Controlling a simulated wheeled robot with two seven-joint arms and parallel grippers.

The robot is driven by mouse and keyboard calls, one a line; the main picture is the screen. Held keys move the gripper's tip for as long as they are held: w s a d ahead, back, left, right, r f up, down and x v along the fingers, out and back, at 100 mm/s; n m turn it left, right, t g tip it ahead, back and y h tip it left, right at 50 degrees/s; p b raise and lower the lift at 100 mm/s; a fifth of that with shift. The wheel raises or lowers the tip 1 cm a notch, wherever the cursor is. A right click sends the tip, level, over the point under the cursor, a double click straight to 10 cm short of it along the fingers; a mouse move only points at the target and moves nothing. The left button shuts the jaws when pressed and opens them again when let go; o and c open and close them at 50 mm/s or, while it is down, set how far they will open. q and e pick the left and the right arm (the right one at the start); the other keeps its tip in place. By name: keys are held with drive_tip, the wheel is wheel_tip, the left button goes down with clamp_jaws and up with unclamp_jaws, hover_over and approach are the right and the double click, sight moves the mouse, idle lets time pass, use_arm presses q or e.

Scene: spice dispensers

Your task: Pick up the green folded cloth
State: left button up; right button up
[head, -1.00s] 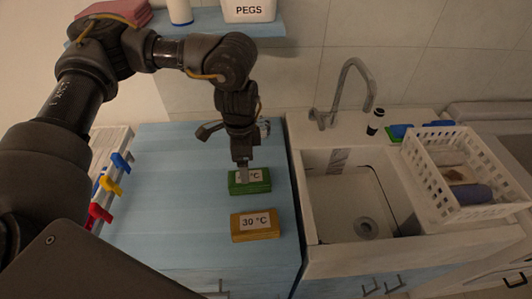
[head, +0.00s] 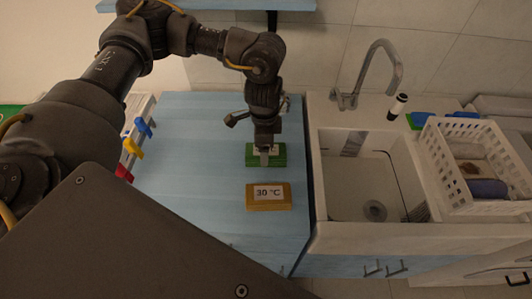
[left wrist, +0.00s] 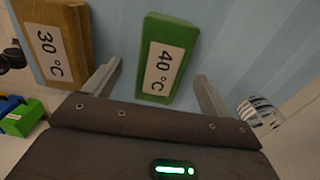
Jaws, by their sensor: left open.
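The green folded cloth (head: 279,158) lies on the blue counter (head: 185,180), with a white label that reads 40 °C in the left wrist view (left wrist: 153,84). My left gripper (head: 264,160) points down at it in the head view and hides part of it. In the left wrist view my left gripper (left wrist: 158,72) is open, with one finger on each side of the cloth's near part. The fingers look apart from the cloth; their height above the counter is hard to tell. My right gripper is not in view.
A yellow-brown folded cloth (head: 268,204) labelled 30 °C lies just in front of the green one. The sink (head: 360,185) and a white basket (head: 440,165) are to the right.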

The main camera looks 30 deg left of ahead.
use_arm(q)
drive_tip(key=f, duration=0.2)
drive_tip(key=f+p, duration=0.1)
drive_tip(key=shift+w+d+f, duration=0.15)
drive_tip(key=shift+w+f, duration=0.05)
drive_tip(key=shift+f, duration=0.15)
drive_tip(key=shift+w+f, duration=0.1)
drive_tip(key=shift+f, duration=0.35)
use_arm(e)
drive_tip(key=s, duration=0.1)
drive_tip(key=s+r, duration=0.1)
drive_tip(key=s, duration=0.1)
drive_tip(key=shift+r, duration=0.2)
use_arm(q)
drive_tip(key=shift+r, duration=0.1)
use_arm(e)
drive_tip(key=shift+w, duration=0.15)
use_arm(q)
drive_tip(key=c, duration=1.1)
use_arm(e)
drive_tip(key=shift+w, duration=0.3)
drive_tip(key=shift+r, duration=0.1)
